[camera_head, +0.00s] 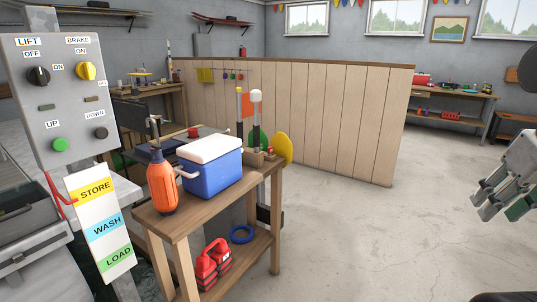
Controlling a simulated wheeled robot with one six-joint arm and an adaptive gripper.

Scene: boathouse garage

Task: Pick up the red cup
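I cannot make out a red cup for certain. A small red object (193,132) shows just behind the blue cooler, partly hidden by its white lid; it is too small to tell what it is. More small red things (452,115) lie on the far bench at the right, also too small to name. My gripper (482,205) is at the right edge, over the open floor and far from these. Its fingers point down and left, and I cannot tell whether they are open. A green patch shows beside it.
A wooden cart (205,208) holds the blue cooler (212,170) and an orange sprayer (161,188). A control panel (68,100) stands left. A wooden partition (320,120) crosses behind. Right-hand floor is clear.

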